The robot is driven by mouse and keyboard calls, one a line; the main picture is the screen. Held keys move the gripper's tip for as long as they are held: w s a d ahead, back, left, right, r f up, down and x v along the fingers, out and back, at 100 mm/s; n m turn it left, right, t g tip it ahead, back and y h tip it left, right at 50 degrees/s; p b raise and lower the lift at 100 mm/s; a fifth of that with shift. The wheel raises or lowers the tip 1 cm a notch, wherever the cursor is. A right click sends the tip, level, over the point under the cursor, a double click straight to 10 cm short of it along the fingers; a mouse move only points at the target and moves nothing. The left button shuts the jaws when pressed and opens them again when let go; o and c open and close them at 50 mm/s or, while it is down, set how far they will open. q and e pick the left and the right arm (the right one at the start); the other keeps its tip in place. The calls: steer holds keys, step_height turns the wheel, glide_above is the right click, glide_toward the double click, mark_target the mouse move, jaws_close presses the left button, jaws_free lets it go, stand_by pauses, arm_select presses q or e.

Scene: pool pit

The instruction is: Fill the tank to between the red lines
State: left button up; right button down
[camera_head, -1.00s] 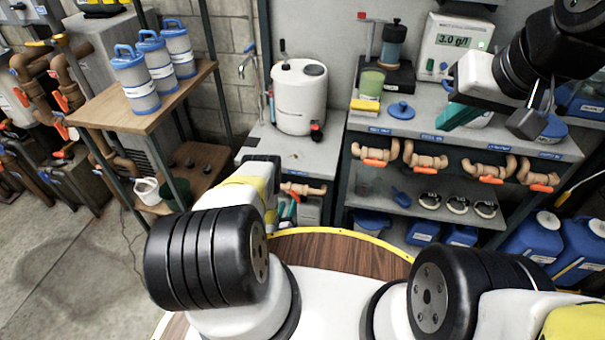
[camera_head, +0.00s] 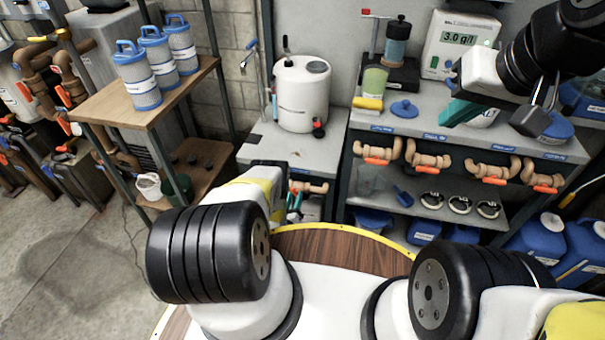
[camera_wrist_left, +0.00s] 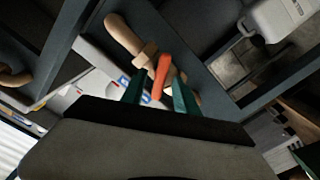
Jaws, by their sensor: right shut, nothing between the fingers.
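A white tank (camera_head: 301,98) with a dark round lid stands on the grey bench in the head view. I cannot make out red lines on it. Below the bench is a tan pipe valve (camera_head: 312,187). In the left wrist view its orange handle (camera_wrist_left: 161,76) shows between the teal fingers of my left gripper (camera_wrist_left: 158,98). These fingers are apart on either side; I cannot tell whether they touch the handle. In the head view my left gripper (camera_head: 293,203) is partly hidden by my arm. My right gripper (camera_head: 458,112) is shut and empty above the right bench.
Several tan valves with orange handles (camera_head: 376,161) line the right bench's front. A wooden shelf (camera_head: 145,108) with blue-lidded canisters is left. Floor at left is open.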

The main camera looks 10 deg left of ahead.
arm_select(q)
jaws_close()
steer(key=shift+m, duration=0.4)
steer(key=shift+s+m, duration=0.1)
steer(key=shift+m, duration=2.6)
steer(key=shift+f, duration=0.1)
jaws_free()
